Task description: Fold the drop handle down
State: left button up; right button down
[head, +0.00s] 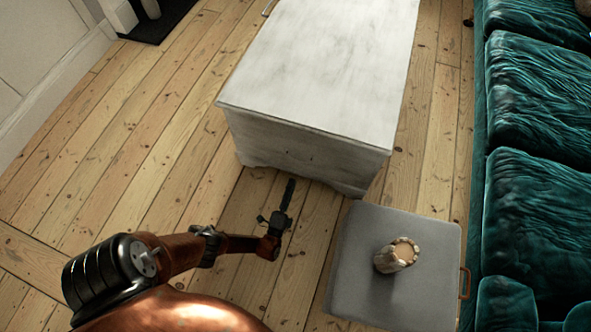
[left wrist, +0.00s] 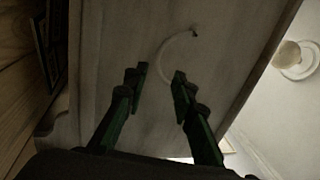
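The drop handle (left wrist: 168,48) is a pale curved bail on a grey-white wooden panel (left wrist: 100,40) in the left wrist view. One end meets a small dark mount at its upper right; its lower end curves down near my fingertips. How far it stands out from the panel is unclear. My left gripper (left wrist: 159,78) is open, its two dark fingers spread on either side below the handle, with nothing visible between them. In the head view my left gripper (head: 287,196) is in front of the white chest (head: 325,60), near its near end; this handle cannot be made out there. My right gripper is out of view.
A grey ottoman (head: 360,255) with a copper side handle (head: 465,283) stands right of the gripper, bearing a wooden cup-like object (head: 392,260). A green velvet sofa (head: 535,140) lines the right. Bare floorboards (head: 130,150) are free on the left.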

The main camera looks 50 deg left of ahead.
pick_arm(q)
jog(key=shift+v, duration=1.65)
